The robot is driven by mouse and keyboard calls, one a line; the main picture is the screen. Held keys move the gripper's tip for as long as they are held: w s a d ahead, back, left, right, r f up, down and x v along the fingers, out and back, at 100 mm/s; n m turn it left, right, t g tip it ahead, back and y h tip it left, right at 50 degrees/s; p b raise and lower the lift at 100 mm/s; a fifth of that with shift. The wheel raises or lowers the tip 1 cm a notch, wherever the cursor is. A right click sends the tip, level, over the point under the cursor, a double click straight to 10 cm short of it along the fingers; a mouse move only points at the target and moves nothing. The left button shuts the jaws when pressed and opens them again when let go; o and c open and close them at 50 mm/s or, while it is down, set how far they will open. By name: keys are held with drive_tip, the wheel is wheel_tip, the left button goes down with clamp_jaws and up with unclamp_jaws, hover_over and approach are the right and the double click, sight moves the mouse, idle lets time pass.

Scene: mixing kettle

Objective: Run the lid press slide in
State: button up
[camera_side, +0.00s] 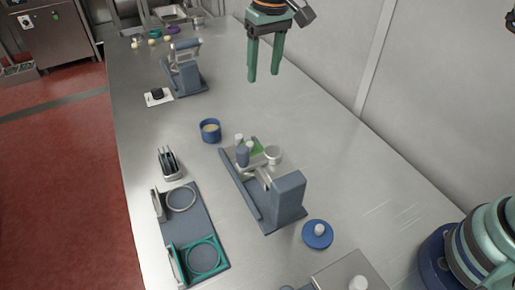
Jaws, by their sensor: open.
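My gripper (264,77) hangs at the top middle, its two green fingers apart with nothing between them. It is above the steel table, clear of everything. A blue-grey slide fixture (288,197) stands in the middle of the table, with a long low rail along its left side and a tall block at its near right end. Several small pale and blue knobs and a green part sit on it. Another blue-grey device with a pale lever frame (184,68) stands further back on the left. I cannot tell for certain which one is the lid press.
A blue cup (210,131) with pale contents stands left of the fixture. A blue knobbed lid (317,234) lies near right. A plate with grey and green rings (196,227) and a small rack (170,163) stand at left. The table's right side is mostly free, along a wall.

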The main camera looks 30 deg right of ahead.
drive_tip(key=g, duration=0.1)
approach(239, 136)
wheel_tip(239, 136, down, 11)
drive_tip(key=shift+w+a+r, duration=0.1)
drive_tip(key=shift+a+r, duration=0.05)
drive_tip(key=shift+r, duration=0.05)
idle(0.3)
clamp_jaws()
idle(1.3)
